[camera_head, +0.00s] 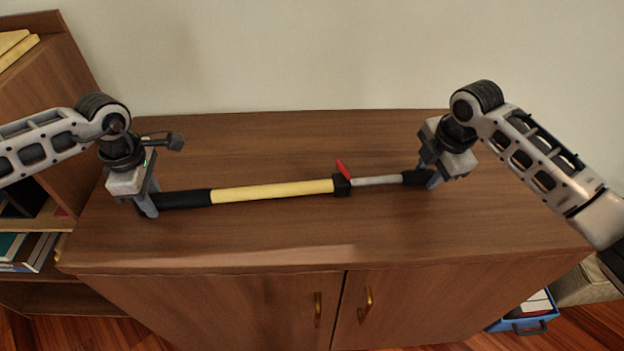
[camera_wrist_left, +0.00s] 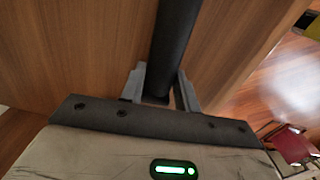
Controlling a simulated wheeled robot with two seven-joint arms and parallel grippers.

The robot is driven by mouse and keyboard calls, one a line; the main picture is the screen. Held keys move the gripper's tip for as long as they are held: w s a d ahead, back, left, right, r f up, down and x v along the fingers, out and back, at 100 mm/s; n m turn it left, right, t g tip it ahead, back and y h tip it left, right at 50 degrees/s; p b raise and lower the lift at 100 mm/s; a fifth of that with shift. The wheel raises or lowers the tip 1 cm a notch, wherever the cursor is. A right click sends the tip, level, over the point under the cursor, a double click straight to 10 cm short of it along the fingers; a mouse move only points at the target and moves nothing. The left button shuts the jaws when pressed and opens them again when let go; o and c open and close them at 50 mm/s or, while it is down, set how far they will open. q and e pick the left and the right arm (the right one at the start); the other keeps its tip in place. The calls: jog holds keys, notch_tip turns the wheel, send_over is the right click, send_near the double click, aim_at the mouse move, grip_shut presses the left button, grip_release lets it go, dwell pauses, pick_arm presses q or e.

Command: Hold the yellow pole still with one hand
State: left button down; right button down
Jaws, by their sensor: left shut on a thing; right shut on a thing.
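The yellow pole (camera_head: 275,191) lies across the brown cabinet top, nearly level in the head view. It has a black grip at its left end, a black collar with a red lever (camera_head: 343,169), and a thin grey rod ending in a black tip at the right. My left gripper (camera_head: 149,207) is shut on the black grip at the left end. The left wrist view shows the black grip (camera_wrist_left: 174,45) between its two fingers (camera_wrist_left: 158,90). My right gripper (camera_head: 430,179) is shut on the black tip at the right end; its fingers partly hide that tip.
The cabinet top (camera_head: 300,140) is otherwise clear, with a wall behind it. Its front edge and two doors with brass handles (camera_head: 366,304) face me. A bookshelf (camera_head: 50,80) stands at the left. A blue bin (camera_head: 525,312) sits on the floor at the lower right.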

aim_at(467, 179)
jog(key=shift+w+d, duration=0.2)
jog(key=shift+d, duration=2.3)
jog(key=shift+w+d, duration=0.2)
jog(key=shift+d, duration=2.25)
jog(key=c, duration=0.9)
grip_release()
jog(key=shift+a, duration=0.1)
notch_tip(467, 179, up, 12)
jog(key=s, duration=0.2)
jog(key=shift+d, duration=0.3)
